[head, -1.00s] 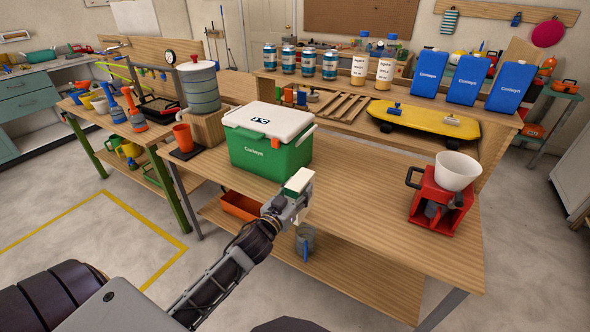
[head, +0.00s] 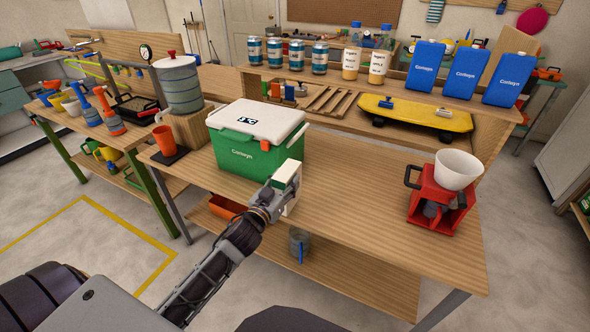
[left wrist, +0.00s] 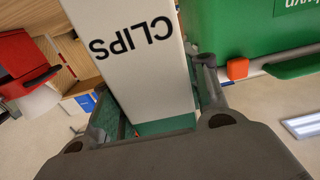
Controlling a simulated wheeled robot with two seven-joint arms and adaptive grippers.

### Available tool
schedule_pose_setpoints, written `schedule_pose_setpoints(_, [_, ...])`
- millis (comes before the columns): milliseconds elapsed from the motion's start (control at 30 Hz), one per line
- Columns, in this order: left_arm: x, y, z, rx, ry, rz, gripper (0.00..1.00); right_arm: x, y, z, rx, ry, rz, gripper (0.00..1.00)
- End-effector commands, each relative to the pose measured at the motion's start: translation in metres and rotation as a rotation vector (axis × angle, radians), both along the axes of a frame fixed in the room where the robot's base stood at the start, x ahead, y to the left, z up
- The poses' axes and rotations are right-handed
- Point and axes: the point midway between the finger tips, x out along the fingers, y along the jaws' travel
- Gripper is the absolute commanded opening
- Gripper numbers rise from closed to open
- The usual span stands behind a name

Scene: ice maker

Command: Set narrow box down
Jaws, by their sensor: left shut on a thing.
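The narrow box is white with a green end and the word CLIPS on its side. In the head view its pale top (head: 287,175) shows just in front of the green cooler's right end. My left gripper (head: 273,197) is shut on it. In the left wrist view the narrow box (left wrist: 135,55) sits between the two fingers (left wrist: 158,125), its lettering upside down. The box is by the front part of the wooden workbench (head: 350,215); whether it touches the top cannot be told. My right gripper is not in view.
The green cooler (head: 240,158) with white lid stands close behind the box. A red machine with a white bowl (head: 457,169) stands at the bench's right end. The bench top between them is clear.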

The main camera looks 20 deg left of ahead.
Motion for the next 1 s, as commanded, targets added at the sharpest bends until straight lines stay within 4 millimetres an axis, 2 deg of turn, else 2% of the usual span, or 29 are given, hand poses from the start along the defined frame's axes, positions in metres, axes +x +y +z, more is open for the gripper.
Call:
schedule_pose_setpoints(533, [0.043, -0.001, 0.001, 0.002, -0.003, -0.001, 0.17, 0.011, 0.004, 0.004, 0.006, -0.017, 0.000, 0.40])
schedule_pose_setpoints(1000, [0.086, -0.003, 0.001, 0.001, -0.002, 0.000, 0.17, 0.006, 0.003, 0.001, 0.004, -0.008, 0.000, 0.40])
